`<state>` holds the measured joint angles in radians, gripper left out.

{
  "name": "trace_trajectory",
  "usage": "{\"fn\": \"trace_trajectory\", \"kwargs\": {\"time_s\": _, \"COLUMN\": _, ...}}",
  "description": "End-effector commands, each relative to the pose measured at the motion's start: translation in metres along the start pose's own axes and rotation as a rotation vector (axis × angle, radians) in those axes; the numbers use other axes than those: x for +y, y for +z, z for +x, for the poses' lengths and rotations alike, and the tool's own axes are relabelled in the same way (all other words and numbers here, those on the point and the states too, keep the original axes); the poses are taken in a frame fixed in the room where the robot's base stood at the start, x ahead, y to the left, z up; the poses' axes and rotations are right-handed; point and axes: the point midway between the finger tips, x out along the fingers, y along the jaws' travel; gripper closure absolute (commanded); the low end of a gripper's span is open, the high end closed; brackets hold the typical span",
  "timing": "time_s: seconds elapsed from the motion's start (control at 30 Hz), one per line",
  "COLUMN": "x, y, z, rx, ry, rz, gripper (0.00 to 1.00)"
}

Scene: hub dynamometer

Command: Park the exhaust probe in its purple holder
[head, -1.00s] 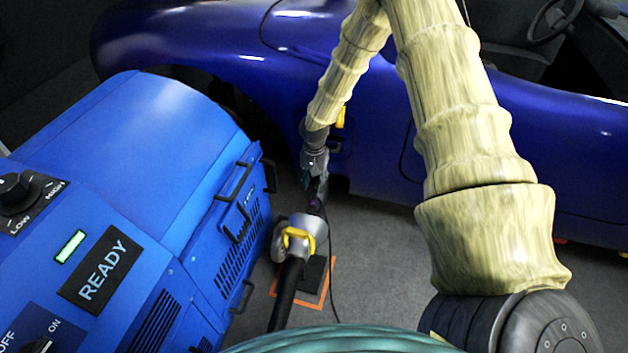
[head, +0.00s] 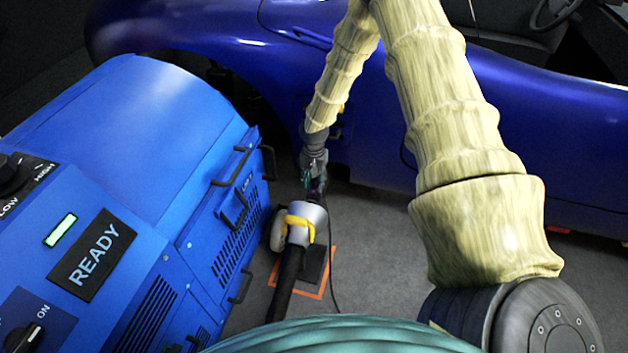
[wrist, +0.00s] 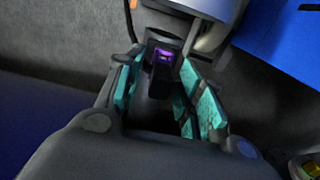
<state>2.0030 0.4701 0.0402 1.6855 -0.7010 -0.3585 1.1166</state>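My gripper (head: 315,188) hangs low between the blue machine and the car, just above a silver nozzle with a yellow band (head: 303,222). In the wrist view its teal-padded fingers (wrist: 163,85) stand apart on either side of a dark piece. A purple-lit part (wrist: 164,56) shows at the dark piece's far end, between the fingertips. Whether this purple part is the holder or belongs to the probe is unclear. The probe cannot be told apart surely. Whether the fingers press on the dark piece cannot be told.
A blue machine (head: 150,150) with a READY sign and side handles stands at left. A dark blue car (head: 550,140) fills the back. A thin cable (head: 333,265) runs down to the grey floor, beside an orange-edged dark plate (head: 312,268).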

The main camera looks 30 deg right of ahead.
Motion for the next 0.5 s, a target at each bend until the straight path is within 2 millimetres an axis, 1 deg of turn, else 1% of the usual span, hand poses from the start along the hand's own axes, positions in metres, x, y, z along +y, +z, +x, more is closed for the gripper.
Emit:
{"fn": "trace_trajectory", "kwargs": {"time_s": 0.03, "x": -0.0001, "y": 0.0000, "z": -0.0001, "rx": 0.000, "ry": 0.000, "rz": 0.000, "gripper": 0.64}}
{"fn": "trace_trajectory", "kwargs": {"time_s": 0.17, "x": -0.0002, "y": 0.0000, "z": -0.0002, "rx": 0.000, "ry": 0.000, "rz": 0.000, "gripper": 0.88}}
{"fn": "trace_trajectory", "kwargs": {"time_s": 0.2, "x": -0.0002, "y": 0.0000, "z": -0.0002, "rx": 0.000, "ry": 0.000, "rz": 0.000, "gripper": 0.95}}
{"fn": "trace_trajectory", "kwargs": {"time_s": 0.23, "x": -0.0002, "y": -0.0001, "z": -0.0002, "rx": 0.000, "ry": 0.000, "rz": 0.000, "gripper": 1.00}}
{"fn": "trace_trajectory", "kwargs": {"time_s": 0.5, "x": -0.0002, "y": -0.0001, "z": -0.0013, "rx": 0.000, "ry": 0.000, "rz": 0.000, "gripper": 1.00}}
